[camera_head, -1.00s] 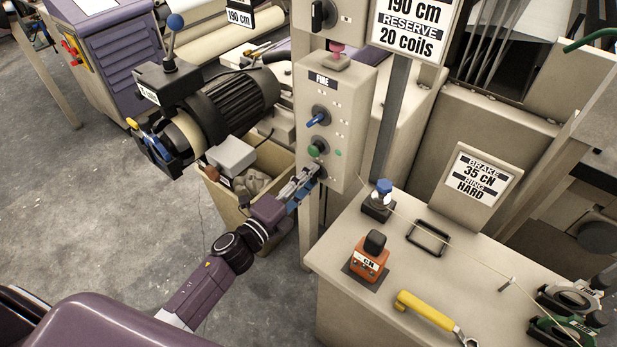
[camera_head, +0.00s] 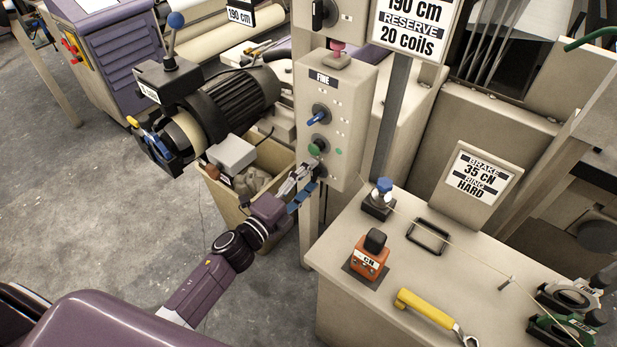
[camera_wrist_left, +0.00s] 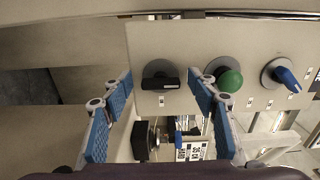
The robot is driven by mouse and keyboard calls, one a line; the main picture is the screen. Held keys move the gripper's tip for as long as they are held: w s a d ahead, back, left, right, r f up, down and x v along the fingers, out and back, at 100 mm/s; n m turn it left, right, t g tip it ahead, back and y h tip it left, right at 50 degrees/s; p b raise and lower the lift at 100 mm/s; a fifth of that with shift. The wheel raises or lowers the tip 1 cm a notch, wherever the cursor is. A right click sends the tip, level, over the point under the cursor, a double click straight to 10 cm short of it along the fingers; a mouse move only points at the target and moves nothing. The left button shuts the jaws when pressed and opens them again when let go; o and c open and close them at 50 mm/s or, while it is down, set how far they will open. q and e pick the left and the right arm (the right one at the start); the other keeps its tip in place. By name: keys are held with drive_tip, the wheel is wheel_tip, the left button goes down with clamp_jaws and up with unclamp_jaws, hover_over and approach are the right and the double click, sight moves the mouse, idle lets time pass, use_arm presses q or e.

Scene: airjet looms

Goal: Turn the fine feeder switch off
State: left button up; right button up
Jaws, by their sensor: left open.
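The beige control box marked FINE (camera_head: 339,95) stands at the middle of the head view. Its face has a blue-handled knob (camera_head: 317,118), a green button (camera_head: 315,150) below it and a black knob at the lower end, partly hidden by my fingers in the head view. The left wrist view shows the black knob (camera_wrist_left: 160,82), the green button (camera_wrist_left: 229,80) and the blue-handled knob (camera_wrist_left: 286,76) in a row. My left gripper (camera_head: 308,183) is open in front of the lower box face. In the wrist view its fingertips appear either side of the black knob; contact cannot be told.
A black motor (camera_head: 240,100) stands left of the box, above an open bin (camera_head: 228,205). At the right, a beige table (camera_head: 385,290) holds an orange CN block (camera_head: 369,262), a yellow-handled tool (camera_head: 425,306) and a blue-topped device (camera_head: 381,198). Floor at the left is clear.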

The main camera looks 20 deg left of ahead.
use_arm(q)
drive_tip(key=v, duration=1.2)
idle(0.4)
drive_tip(key=s+a+f+n+g+y, duration=0.2)
drive_tip(key=s+f+n, duration=0.2)
drive_tip(key=f, duration=0.7)
drive_tip(key=s+a+f+n+g+y, duration=0.1)
drive_tip(key=s+f+n+g+y, duration=0.2)
drive_tip(key=f, duration=0.8)
drive_tip(key=s+a+f+n+g+y, duration=0.15)
drive_tip(key=s+f+n, duration=0.3)
drive_tip(key=f, duration=0.65)
drive_tip(key=s+f+n+g, duration=0.4)
drive_tip(key=s+f+g, duration=0.1)
drive_tip(key=s+f, duration=0.7)
drive_tip(key=shift+s+d+n, duration=0.35)
drive_tip(key=shift+s+d, duration=0.05)
drive_tip(key=shift+s, duration=0.25)
drive_tip(key=s+f+n+g, duration=0.1)
drive_tip(key=s+f, duration=0.1)
drive_tip(key=s, duration=0.3)
drive_tip(key=s+d+f+n+g, duration=0.1)
drive_tip(key=s+f+g, duration=0.1)
drive_tip(key=s, duration=0.3)
drive_tip(key=s+f+n+g, duration=0.1)
drive_tip(key=s, duration=0.3)
drive_tip(key=shift+s+d+f+g, duration=0.25)
drive_tip(key=shift+s+d+f, duration=0.15)
drive_tip(key=shift+c, duration=0.2)
